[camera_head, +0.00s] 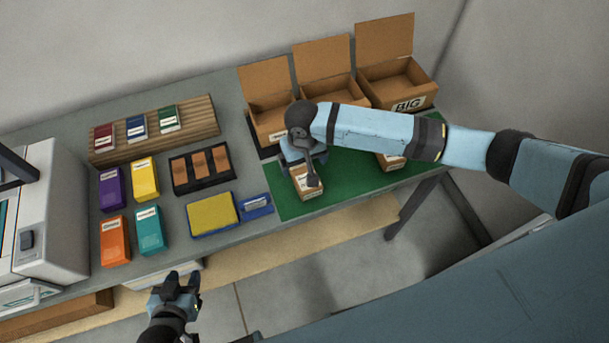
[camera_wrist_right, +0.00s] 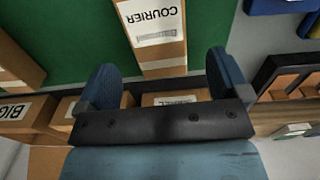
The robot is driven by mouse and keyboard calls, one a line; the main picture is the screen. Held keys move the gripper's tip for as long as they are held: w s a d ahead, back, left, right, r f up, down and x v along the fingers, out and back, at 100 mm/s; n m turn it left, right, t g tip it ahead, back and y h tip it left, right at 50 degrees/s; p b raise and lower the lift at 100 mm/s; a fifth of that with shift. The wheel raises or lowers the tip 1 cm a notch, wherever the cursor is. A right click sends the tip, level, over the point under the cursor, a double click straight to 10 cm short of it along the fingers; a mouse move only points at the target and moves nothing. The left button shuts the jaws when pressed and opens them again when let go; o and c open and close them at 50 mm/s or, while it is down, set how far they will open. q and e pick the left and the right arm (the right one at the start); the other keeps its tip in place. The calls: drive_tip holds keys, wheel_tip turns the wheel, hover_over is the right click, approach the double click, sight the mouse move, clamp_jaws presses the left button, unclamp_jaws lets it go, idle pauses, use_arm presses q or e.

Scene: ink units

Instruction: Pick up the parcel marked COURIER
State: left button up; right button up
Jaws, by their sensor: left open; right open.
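The parcel marked COURIER (camera_head: 309,193) is a small brown box with a white label, lying on the green mat (camera_head: 350,180) near the table's front edge. In the right wrist view the parcel (camera_wrist_right: 158,62) shows its label at the top, with its near end between the fingertips in the picture. My right gripper (camera_head: 305,172) is open over the parcel and hides part of it; its fingers also show in the wrist view (camera_wrist_right: 165,70). I cannot tell the gap in height. My left gripper (camera_head: 180,282) is open and empty, in front of the table.
A second brown parcel (camera_head: 388,164) lies on the mat, partly behind my right arm. Three open cartons stand behind the mat, the right one marked BIG (camera_head: 408,104). Ink boxes, a yellow pad (camera_head: 212,214) and a printer (camera_head: 55,210) stand to the left.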

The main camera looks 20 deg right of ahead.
sight(305, 173)
drive_tip(key=f, duration=0.3)
drive_tip(key=f+p, duration=0.1)
drive_tip(key=f, duration=0.1)
drive_tip(key=shift+s, duration=0.35)
drive_tip(key=shift+c, duration=0.4)
drive_tip(key=c, duration=1)
